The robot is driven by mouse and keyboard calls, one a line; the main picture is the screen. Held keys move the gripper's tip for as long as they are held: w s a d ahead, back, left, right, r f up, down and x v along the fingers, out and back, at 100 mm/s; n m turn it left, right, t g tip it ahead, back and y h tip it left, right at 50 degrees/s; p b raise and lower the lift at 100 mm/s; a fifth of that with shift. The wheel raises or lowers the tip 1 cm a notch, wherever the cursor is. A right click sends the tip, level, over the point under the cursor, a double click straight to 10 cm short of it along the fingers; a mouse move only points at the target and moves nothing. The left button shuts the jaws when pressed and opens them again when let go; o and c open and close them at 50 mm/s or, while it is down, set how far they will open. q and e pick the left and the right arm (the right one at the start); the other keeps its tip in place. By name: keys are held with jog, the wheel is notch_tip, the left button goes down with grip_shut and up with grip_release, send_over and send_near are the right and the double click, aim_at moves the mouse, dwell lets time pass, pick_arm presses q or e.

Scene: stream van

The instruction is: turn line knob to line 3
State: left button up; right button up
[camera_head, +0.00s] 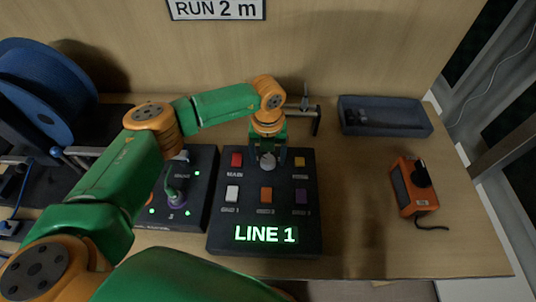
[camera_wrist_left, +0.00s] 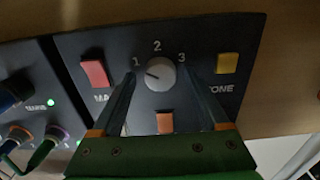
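The line knob (camera_wrist_left: 160,73) is a round grey dial with marks 1, 2 and 3 around it. Its dark pointer line is turned left, toward the 1. It sits on a dark control panel (camera_head: 222,222), whose green display (camera_head: 265,234) reads LINE 1. In the head view the knob (camera_head: 267,161) is partly hidden under my left gripper (camera_head: 268,152). In the left wrist view the fingers of my left gripper (camera_wrist_left: 160,80) are apart, one on each side of the knob, with gaps showing. My right gripper is not in view.
Red (camera_wrist_left: 95,73) and yellow (camera_wrist_left: 228,63) buttons flank the knob; white, orange and purple buttons sit below it. A cable-patch panel (camera_head: 205,185) adjoins at left. A grey tray (camera_head: 350,104) and an orange device (camera_head: 405,190) lie to the right.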

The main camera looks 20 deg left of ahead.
pick_arm(q)
grip_shut()
